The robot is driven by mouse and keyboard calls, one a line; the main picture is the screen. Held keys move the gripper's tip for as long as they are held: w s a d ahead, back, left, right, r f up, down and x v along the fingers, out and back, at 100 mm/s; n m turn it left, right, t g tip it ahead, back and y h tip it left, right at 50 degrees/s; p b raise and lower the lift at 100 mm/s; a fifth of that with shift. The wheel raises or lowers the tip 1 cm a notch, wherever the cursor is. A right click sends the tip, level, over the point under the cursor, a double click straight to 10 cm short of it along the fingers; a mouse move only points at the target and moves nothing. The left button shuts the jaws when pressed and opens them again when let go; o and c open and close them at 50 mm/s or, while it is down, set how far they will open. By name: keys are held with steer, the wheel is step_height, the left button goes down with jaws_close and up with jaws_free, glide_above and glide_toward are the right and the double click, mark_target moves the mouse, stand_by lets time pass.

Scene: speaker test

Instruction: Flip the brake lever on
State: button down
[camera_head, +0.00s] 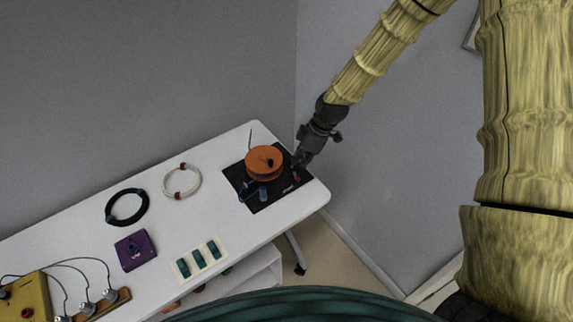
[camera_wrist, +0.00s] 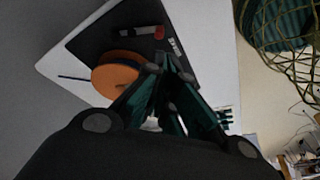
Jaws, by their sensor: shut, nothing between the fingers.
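A black board (camera_head: 273,199) lies at the right end of the white table. An orange spool (camera_head: 263,157) stands on it, and the spool also shows in the wrist view (camera_wrist: 112,80). A small dark lever-like part with a red tip (camera_wrist: 158,32) is on the board in the wrist view, and its red end shows in the head view (camera_head: 296,177). I take it for the brake lever; its on or off position cannot be read. My gripper (camera_head: 299,164) is over the board's right part, beside the spool. Its fingertips (camera_wrist: 166,62) are together and empty, close to the red-tipped part; contact cannot be told.
A small blue part (camera_head: 263,193) stands on the board near the spool. A white cable coil (camera_head: 181,181), a black coil (camera_head: 127,206), a purple box (camera_head: 136,250) and a cream panel (camera_head: 199,259) lie leftward. Walls stand behind the table.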

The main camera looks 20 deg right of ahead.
mark_target(296, 174)
steer(key=shift+w+r, duration=0.5)
steer(key=shift+r, duration=0.05)
steer(key=shift+a+f, duration=0.1)
steer(key=shift+p+x, duration=1.7)
steer(key=shift+x, duration=3.2)
steer(key=shift+f+n+b, duration=0.15)
steer(key=shift+n+b, duration=0.2)
steer(key=shift+n, duration=0.05)
